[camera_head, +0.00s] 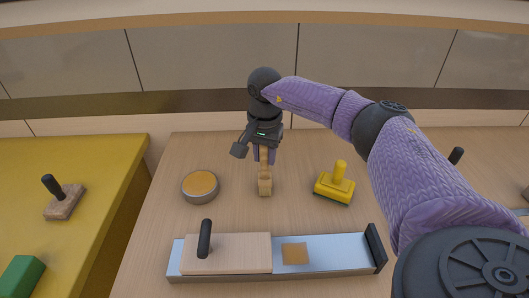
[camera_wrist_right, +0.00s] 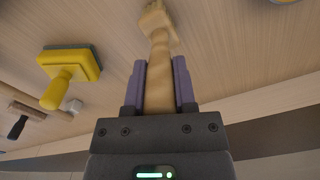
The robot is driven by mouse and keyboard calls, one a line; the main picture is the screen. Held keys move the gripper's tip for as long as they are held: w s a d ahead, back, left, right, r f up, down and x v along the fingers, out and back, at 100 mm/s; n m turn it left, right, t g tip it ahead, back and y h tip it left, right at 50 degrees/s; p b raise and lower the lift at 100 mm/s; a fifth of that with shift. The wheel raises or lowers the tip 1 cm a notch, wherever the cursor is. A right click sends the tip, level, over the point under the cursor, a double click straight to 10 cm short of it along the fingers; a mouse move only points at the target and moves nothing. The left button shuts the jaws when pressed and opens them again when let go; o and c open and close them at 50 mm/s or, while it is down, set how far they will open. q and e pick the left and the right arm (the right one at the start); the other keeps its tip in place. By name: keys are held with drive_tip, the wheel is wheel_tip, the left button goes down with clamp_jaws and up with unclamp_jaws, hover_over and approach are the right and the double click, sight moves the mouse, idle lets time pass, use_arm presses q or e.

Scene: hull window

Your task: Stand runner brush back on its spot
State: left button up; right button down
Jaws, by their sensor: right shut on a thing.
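The runner brush, a pale wooden tool with a turned handle and a wider end (camera_head: 265,184), is held by my right gripper (camera_head: 264,154) over the light wood table. In the right wrist view the gripper's purple fingers (camera_wrist_right: 159,88) are shut on either side of the brush's handle (camera_wrist_right: 158,65). The brush's wider end points down, away from the gripper. I cannot tell whether it touches the table. No marked spot for the brush stands out. My left gripper is not in view.
A round tin (camera_head: 200,186) stands left of the brush, and a yellow-handled block (camera_head: 334,184) stands right of it. In front lies a long metal rail with a wooden slider (camera_head: 230,254) and an orange square (camera_head: 295,253). A yellow table (camera_head: 95,165) at left holds a dark-handled block (camera_head: 64,203) and a green block (camera_head: 20,277).

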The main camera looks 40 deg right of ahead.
drive_tip(key=shift+f, duration=0.15)
drive_tip(key=shift+c, duration=1.7)
unclamp_jaws()
drive_tip(key=shift+r+p, duration=0.3)
drive_tip(key=shift+r, duration=0.1)
wheel_tip(320, 180, up, 8)
drive_tip(key=p, duration=0.6)
drive_tip(key=shift+f, duration=0.35)
